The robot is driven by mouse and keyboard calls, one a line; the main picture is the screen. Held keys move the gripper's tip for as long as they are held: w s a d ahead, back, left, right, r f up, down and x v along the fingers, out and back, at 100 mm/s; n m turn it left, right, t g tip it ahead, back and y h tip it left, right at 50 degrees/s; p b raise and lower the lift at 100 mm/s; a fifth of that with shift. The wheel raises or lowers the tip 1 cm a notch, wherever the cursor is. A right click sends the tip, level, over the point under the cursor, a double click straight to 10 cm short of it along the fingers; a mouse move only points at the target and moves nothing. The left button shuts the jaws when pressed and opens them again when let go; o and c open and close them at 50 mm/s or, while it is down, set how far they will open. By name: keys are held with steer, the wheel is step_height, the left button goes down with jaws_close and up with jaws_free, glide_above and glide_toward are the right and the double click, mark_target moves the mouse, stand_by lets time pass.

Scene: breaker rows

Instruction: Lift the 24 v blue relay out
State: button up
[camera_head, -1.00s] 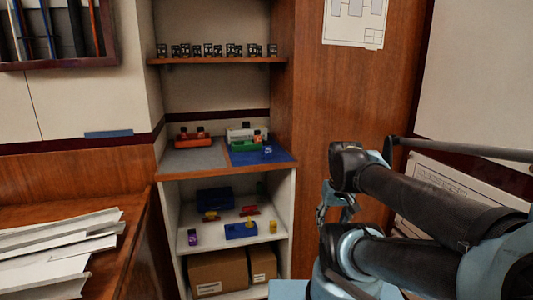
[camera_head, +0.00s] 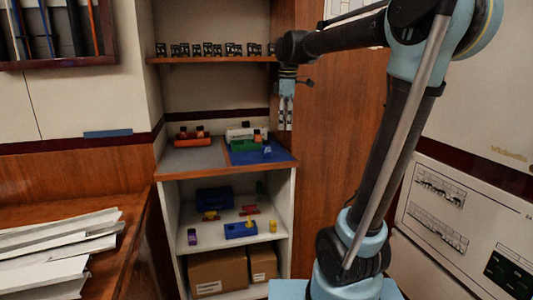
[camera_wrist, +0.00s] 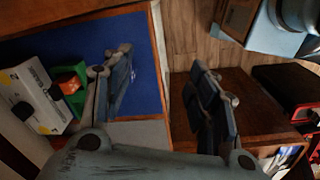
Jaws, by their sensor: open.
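A small blue block (camera_head: 267,151), possibly the blue relay, stands on the blue mat (camera_head: 284,159) at the right of the counter. Any voltage label is too small to read. Behind it are a green base (camera_head: 243,146) and a white base (camera_head: 239,133) with dark and orange parts. The wrist view shows the green base (camera_wrist: 72,97), an orange block (camera_wrist: 68,82) and the white base (camera_wrist: 35,95). My gripper (camera_head: 286,124) is open, empty and pointing down, above the counter's right end. In the wrist view its fingers (camera_wrist: 162,88) straddle the mat's edge; the small blue block is not visible there.
An orange base (camera_head: 192,140) with dark blocks stands on the grey mat (camera_head: 190,158). An upper shelf (camera_head: 215,60) holds several black parts. The lower shelf holds coloured relays and a blue base (camera_head: 240,230). A wooden side panel (camera_head: 320,180) borders the counter.

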mark_target(265, 145)
steer(key=w+a+r+n, duration=0.4)
steer(key=w+a+n, duration=0.1)
steer(key=w+a, duration=0.25)
steer(key=shift+g, duration=0.3)
steer(key=f, duration=1.7)
steer(key=shift+s+a, duration=0.25)
steer(key=shift+s, duration=0.05)
steer(key=shift+c, duration=0.3)
steer(key=c, duration=1.1)
